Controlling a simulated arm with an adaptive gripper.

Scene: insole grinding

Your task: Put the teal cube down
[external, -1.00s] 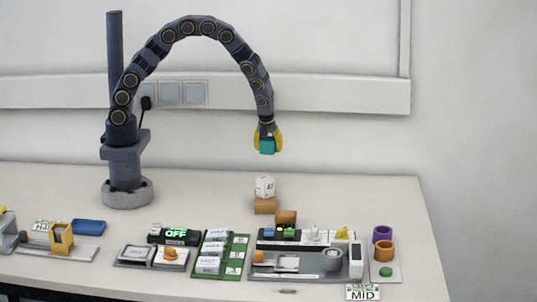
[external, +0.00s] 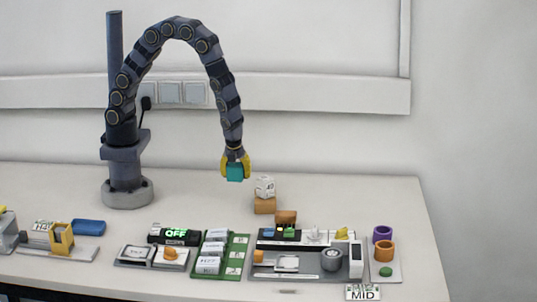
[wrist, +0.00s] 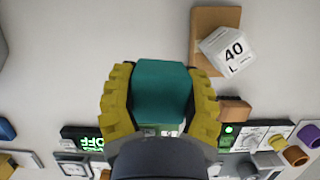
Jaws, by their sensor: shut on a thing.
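The teal cube (external: 235,173) is held between the yellow fingers of my gripper (external: 235,168). It hangs above the table (external: 330,190), left of the wooden block with the white die-like cube. In the wrist view the teal cube (wrist: 162,92) fills the space between both fingers of my gripper (wrist: 161,95), which touch its sides. The cube's underside and the table directly below it are hidden in the wrist view.
A white cube marked 40 (external: 265,187) sits tilted on a wooden block (external: 265,205). A smaller brown block (external: 286,217) stands in front. A green tray (external: 236,262), a black OFF display (external: 175,236) and a grey station (external: 310,262) line the front. The table behind is clear.

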